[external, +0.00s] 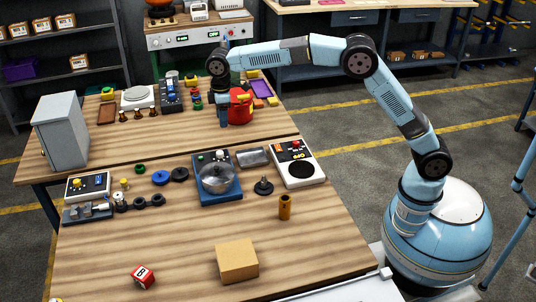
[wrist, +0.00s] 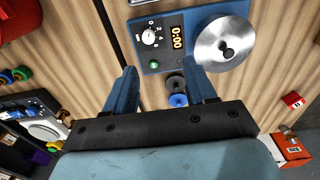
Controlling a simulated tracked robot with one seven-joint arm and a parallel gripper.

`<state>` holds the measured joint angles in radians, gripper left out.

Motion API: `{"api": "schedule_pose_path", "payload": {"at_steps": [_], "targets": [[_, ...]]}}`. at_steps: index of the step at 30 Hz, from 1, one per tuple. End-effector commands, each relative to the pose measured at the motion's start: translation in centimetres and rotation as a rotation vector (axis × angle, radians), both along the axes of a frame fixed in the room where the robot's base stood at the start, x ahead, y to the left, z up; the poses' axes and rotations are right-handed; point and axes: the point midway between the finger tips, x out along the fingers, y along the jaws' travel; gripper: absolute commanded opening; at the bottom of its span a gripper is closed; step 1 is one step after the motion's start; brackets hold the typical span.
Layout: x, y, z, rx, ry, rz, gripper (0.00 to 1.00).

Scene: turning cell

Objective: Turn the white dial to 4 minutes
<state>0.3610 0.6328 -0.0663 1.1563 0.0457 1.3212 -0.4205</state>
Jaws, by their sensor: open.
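The white dial (wrist: 149,37) sits on a blue machine (wrist: 164,68) with printed numbers around it, a green button and a display (wrist: 178,37) reading 0:00. The dial's pointer is too small to read. In the external view the dial (external: 221,155) is small, at the back of the blue machine (external: 205,197), behind its silver disc (external: 216,178). My gripper (external: 223,124) is open and empty, pointing down behind the machine, beside a red container (external: 241,108). In the wrist view my gripper's fingers (wrist: 161,86) are apart, with the dial beyond them, not touched.
A white device (external: 299,172) with a black round plate stands right of the machine, a grey tray (external: 254,156) between them. Blue (external: 160,178) and black (external: 180,174) discs lie to its left. A cardboard box (external: 237,262) is in front. A grey cabinet (external: 62,132) stands far left.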

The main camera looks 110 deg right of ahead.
Motion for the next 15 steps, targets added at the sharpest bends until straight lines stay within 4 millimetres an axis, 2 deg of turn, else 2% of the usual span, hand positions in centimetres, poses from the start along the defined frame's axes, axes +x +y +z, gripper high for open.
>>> {"api": "schedule_pose_path", "payload": {"at_steps": [3, 6, 15], "targets": [[1.1, -1.8, -2.1, 0.005, 0.019, 0.0, 0.55], [1.6, -2.6, -3.0, 0.007, 0.027, 0.002, 0.55], [1.8, -3.0, -5.2, 0.009, 0.034, 0.004, 0.55]]}}
